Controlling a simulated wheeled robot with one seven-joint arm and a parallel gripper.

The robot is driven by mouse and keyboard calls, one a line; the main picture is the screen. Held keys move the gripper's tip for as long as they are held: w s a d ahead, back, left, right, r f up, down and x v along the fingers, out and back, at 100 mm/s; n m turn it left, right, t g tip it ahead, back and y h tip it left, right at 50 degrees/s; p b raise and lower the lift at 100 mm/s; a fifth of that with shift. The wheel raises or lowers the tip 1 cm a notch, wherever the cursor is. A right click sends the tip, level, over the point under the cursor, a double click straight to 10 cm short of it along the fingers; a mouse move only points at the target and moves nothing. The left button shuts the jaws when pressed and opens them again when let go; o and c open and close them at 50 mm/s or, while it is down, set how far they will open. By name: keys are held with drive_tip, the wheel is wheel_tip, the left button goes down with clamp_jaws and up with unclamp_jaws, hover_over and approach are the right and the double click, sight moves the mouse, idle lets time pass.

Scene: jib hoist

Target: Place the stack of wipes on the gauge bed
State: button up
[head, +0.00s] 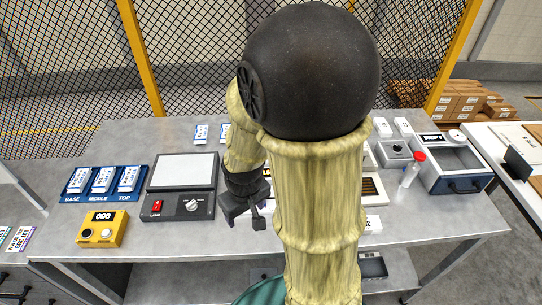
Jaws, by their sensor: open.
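No thing in view can be picked out for certain as the stack of wipes or the gauge bed; my arm hides the middle of the bench. White-and-blue packs (103,179) sit in a blue tray (71,198) marked BASE, MIDDLE and TOP at the left. More small white-and-blue items (200,134) lie at the back. A dark box with a pale top panel (185,171), a red switch and a knob stands left of my gripper (246,219). My gripper is open over the bench, with nothing seen between its fingers.
A yellow box reading 000 (102,229) stands at the front left. Right of my arm are a small grey device (394,154), a red-capped bottle (411,171) and a grey-blue box (456,183). Bare bench (440,218) shows at the front right. Mesh fencing (190,60) stands behind.

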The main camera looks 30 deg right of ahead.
drive_tip(key=shift+m+t, duration=0.4)
drive_tip(key=shift+m, duration=0.3)
drive_tip(key=f+b, duration=0.1)
drive_tip(key=b, duration=0.1)
drive_tip(key=f+b, duration=0.1)
drive_tip(key=b, duration=0.1)
drive_tip(key=s+a+f+b, duration=0.1)
drive_tip(key=f, duration=0.1)
drive_tip(key=shift+s+f+b, duration=0.1)
drive_tip(key=shift+b, duration=0.3)
drive_tip(key=shift+d, duration=0.1)
